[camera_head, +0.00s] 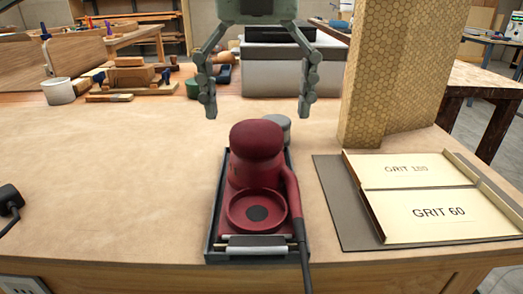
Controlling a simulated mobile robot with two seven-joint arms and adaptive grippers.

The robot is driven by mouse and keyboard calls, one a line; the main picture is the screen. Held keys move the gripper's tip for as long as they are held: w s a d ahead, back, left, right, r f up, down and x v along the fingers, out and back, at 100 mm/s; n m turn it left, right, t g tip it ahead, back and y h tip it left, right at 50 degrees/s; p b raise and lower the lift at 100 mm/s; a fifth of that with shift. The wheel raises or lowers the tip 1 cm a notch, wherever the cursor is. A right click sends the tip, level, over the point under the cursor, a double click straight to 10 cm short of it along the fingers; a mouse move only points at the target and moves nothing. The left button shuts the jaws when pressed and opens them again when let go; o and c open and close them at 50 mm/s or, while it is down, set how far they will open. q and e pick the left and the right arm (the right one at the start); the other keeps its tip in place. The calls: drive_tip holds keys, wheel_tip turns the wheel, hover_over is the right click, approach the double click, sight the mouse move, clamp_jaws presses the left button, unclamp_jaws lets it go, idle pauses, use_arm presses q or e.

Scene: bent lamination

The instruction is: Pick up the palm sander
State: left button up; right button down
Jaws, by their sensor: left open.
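The dark red palm sander (256,150) sits in a shallow dark tray (214,225) near the front edge of the workbench. Its rounded top faces up, and a round dish-like part with a dark centre shows at its front. A dark cord (303,262) runs from its right side over the bench edge. A grey cylinder (281,127) shows partly behind it. My left gripper (258,110) points down, open and empty, its two fingers spread wide. In the picture it is above and behind the sander, apart from it. My right gripper is not in view.
A folder with sandpaper sheets marked GRIT (432,210) lies to the right. A tall honeycomb-patterned block (393,75) stands behind it. A grey box (275,75), a white cup (58,91) and wooden pieces stand at the back.

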sight(257, 160)
use_arm(q)
drive_tip(key=f, duration=0.3)
drive_tip(key=s+f, duration=0.1)
drive_tip(key=f, duration=0.2)
drive_tip(key=shift+s+a+f+p, duration=0.15)
drive_tip(key=shift+f+p, duration=0.1)
drive_tip(key=shift+p, duration=0.05)
drive_tip(key=shift+f, duration=0.55)
drive_tip(key=shift+r, duration=0.15)
drive_tip(key=c, duration=1.6)
